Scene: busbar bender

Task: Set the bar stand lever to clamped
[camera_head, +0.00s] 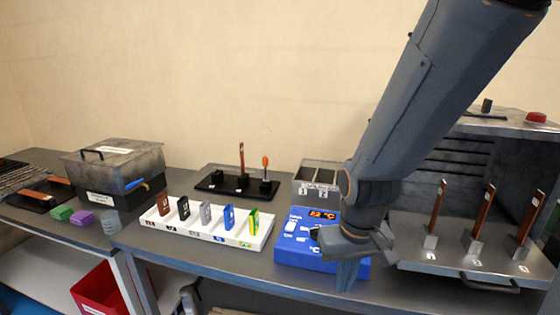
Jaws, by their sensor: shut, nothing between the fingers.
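The bar stand (212,187) is a black plate at the back of the bench. An upright copper bar (241,160) stands in its middle block. A lever with an orange top (265,162) rises almost straight up from a block at the stand's right; the picture is too small to read any position mark beside it. My gripper (346,277) is shut and empty, pointing down over the right part of a blue device. It is to the right of the stand and nearer the camera, well apart from the lever.
The blue device (296,252) has a lit orange display. A white rack (190,229) with several coloured tags stands before the stand. A grey two-slot bin (309,173) is to its right. A lidded box (112,162) stands left. A machine with upright copper bars (437,213) is at right.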

